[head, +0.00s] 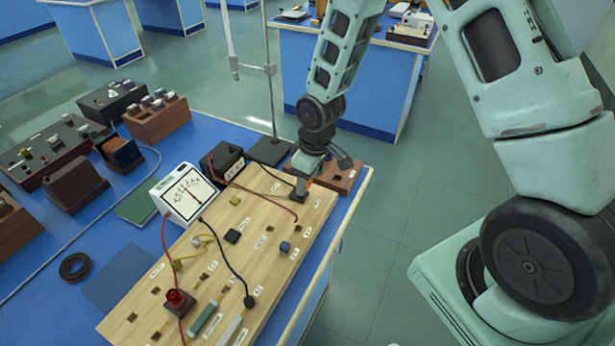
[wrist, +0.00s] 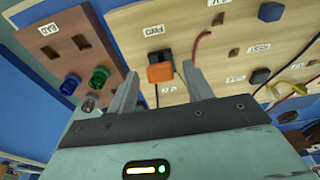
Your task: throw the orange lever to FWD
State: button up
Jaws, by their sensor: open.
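The orange lever (wrist: 160,73) shows in the wrist view on the pale wooden panel, with a dark patch beside it on the FWD label's side. The FWD label (wrist: 153,31) reads upside down above it, and a second, partly hidden label lies below it. My gripper (wrist: 160,78) is open, one finger to each side of the lever in the picture; I cannot tell whether either touches it. In the head view my gripper (head: 303,190) is low at the far end of the panel (head: 222,268) and mostly hides the lever.
A red cable (wrist: 197,47) ends close to the right finger. A brown block with green and blue knobs (wrist: 72,45) stands left of the panel. In the head view, a meter (head: 187,193), a black box (head: 222,160) and a stand (head: 270,90) are nearby.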

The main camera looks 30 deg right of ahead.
notch_tip(320, 180, up, 17)
jog(key=s+d, duration=0.1)
jog(key=s, duration=0.1)
jog(key=shift+d, duration=0.2)
jog(key=shift+r, duration=0.1)
dwell(0.4)
